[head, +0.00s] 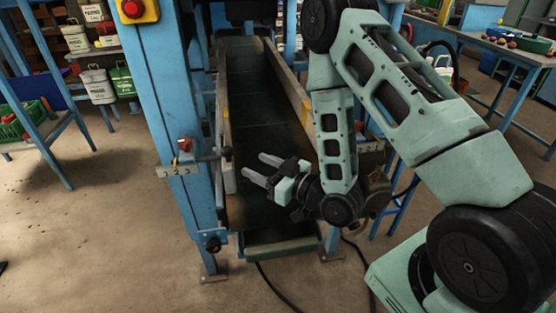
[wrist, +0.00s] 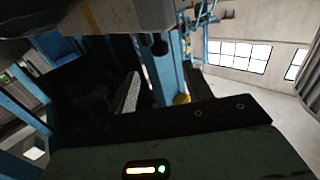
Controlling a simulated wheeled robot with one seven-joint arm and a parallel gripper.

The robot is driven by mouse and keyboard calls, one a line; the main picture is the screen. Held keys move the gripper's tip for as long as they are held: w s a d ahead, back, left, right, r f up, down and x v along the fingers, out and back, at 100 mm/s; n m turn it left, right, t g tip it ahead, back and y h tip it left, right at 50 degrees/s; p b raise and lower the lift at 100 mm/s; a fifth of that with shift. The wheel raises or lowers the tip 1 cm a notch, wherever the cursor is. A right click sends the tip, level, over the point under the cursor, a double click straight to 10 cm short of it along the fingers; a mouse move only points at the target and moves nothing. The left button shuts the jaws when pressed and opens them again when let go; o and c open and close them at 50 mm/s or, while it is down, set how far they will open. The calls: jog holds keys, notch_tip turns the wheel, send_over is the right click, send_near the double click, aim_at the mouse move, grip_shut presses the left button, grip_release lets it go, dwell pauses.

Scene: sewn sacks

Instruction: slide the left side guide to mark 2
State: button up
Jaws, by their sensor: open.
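The left side guide (head: 224,130) is a long pale rail along the left edge of the dark conveyor belt (head: 262,125). A rod with a black knob (head: 227,153) reaches to it from the blue post. A pale scale plate (head: 178,171) is on that post, below a red knob (head: 185,144); its marks are too small to read. My gripper (head: 256,165) is open and empty over the belt, right of the guide and apart from the black knob. In the wrist view my gripper's fingers (wrist: 165,85) stand apart, with a blue post beyond them.
The right side guide (head: 289,87) runs along the belt's other edge. A blue post (head: 170,90) with a yellow and red stop button (head: 134,9) stands at left. A dark cable (head: 275,287) lies on the floor. The floor at left is mostly clear.

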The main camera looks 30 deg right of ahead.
jog(key=shift+p+v, duration=1.85)
jog(key=shift+v, duration=0.5)
jog(key=a+r+n+g+h, duration=0.1)
jog(key=a+n+g, duration=0.4)
jog(key=a+g, duration=0.45)
jog(key=s+r+m+g+h, duration=0.1)
jog(key=s+r+g+h, duration=0.2)
jog(key=s+r, duration=0.4)
jog(key=s+a+r+m+g+h, duration=0.1)
jog(key=s+r+g+h, duration=0.2)
jog(key=s+r, duration=0.4)
jog(key=s, duration=0.6)
jog(key=shift+m+h, duration=0.3)
jog(key=shift+m, duration=0.1)
